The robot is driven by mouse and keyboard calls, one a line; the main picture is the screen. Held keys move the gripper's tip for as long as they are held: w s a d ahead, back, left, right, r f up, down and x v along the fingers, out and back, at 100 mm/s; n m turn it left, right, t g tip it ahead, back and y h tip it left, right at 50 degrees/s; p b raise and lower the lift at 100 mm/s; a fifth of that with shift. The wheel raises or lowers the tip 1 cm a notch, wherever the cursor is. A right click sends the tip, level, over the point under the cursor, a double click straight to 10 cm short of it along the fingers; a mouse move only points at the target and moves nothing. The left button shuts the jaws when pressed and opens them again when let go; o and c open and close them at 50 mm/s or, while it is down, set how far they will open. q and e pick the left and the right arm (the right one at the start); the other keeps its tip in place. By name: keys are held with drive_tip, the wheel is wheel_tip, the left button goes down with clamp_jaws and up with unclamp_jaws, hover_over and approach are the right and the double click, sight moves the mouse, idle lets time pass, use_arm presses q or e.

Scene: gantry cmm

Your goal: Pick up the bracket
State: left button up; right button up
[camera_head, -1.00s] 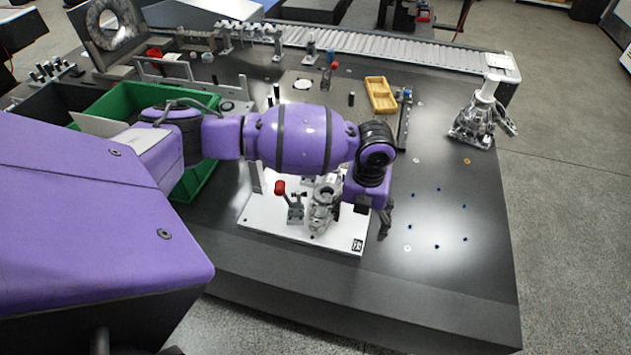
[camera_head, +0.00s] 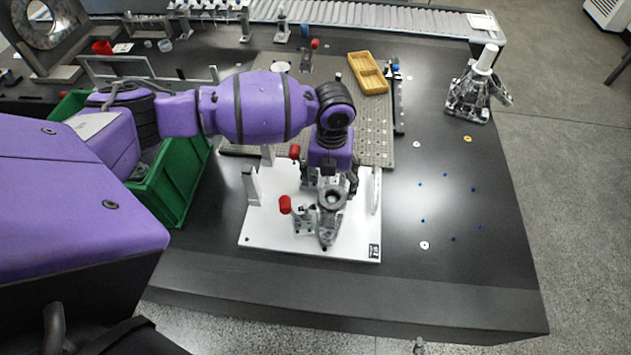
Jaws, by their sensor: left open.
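A grey metal bracket (camera_head: 329,226) with a round boss at its top sits on the white fixture plate (camera_head: 268,237), among red-tipped clamps (camera_head: 286,204). My left gripper (camera_head: 332,186) points down over the bracket's upper end, its dark fingers open and spread to either side. The wrist hides part of the bracket's back, and I cannot tell whether the fingers touch it. My right gripper is not in view.
A green bin (camera_head: 175,183) stands left of the plate. A perforated board (camera_head: 374,137) and a yellow tray (camera_head: 368,72) lie behind. Another grey metal part (camera_head: 469,98) with a white cylinder stands at the right. The dark table is mostly clear at right front.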

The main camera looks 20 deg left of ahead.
sight(330, 199)
use_arm(q)
drive_tip(key=f, duration=0.4)
drive_tip(key=d+f, duration=0.1)
drive_tip(key=f, duration=0.1)
drive_tip(key=shift+f, duration=0.35)
drive_tip(key=shift+a, duration=0.15)
drive_tip(key=c, duration=1.6)
